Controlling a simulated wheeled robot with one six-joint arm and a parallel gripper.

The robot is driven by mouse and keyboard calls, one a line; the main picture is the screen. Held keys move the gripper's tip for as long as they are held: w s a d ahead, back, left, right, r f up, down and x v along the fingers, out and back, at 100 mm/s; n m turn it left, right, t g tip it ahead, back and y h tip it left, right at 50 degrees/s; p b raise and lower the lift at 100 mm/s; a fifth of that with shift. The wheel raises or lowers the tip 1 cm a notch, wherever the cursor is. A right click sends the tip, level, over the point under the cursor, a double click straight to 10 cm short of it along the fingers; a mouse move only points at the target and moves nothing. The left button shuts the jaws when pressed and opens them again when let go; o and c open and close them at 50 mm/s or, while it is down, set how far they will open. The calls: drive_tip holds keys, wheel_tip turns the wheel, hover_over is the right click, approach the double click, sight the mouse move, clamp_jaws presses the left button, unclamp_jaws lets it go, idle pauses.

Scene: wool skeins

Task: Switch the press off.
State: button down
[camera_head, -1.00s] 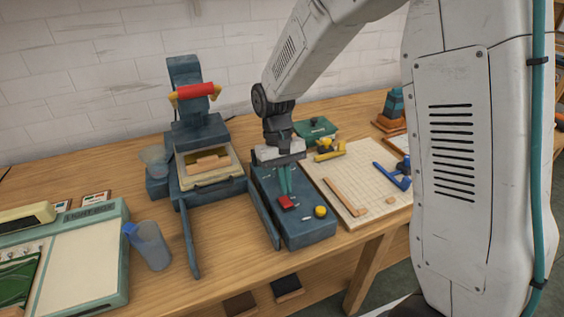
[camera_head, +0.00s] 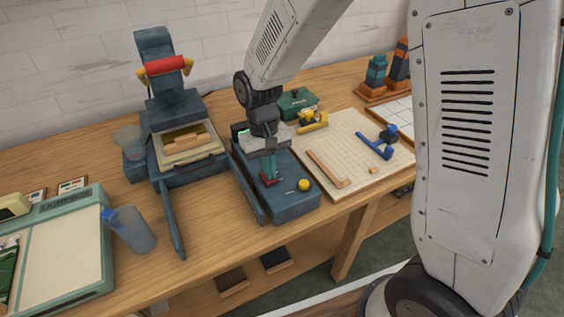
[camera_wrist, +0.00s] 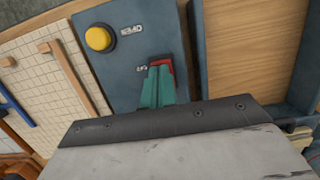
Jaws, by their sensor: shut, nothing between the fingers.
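The blue press control box (camera_head: 295,200) stands on the bench, with a yellow button (camera_head: 303,184) near its front end. In the wrist view the yellow button (camera_wrist: 98,38) has a label reading OPEN beside it. A red switch (camera_wrist: 166,66) with a small, unclear label sits close by. My gripper (camera_head: 268,178) is shut and empty, its teal fingers pointing down at the red switch. In the wrist view my fingertips (camera_wrist: 154,72) overlap the switch and hide most of it; I cannot tell whether they touch it or which way it is set.
A blue machine with a red-gripped handle (camera_head: 165,65) and wooden blocks on its bed stands to the left. A gridded board (camera_head: 345,150) with tools lies to the right. A lightbox (camera_head: 55,250) and a blue-lipped jug (camera_head: 130,230) are at front left.

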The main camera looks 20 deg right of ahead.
drive_tip(key=shift+s+d+f, duration=0.15)
drive_tip(key=shift+s+f, duration=0.3)
drive_tip(key=shift+s, duration=0.1)
drive_tip(key=shift+w, duration=0.65)
drive_tip(key=shift+w+r, duration=0.1)
drive_tip(key=shift+r, duration=0.1)
drive_tip(key=shift+w+r, duration=0.15)
drive_tip(key=shift+r, duration=0.1)
wheel_tip(320, 180, up, 14)
drive_tip(key=w, duration=0.2)
drive_tip(key=shift+w+a+f, duration=0.15)
drive_tip(key=shift+a, duration=0.2)
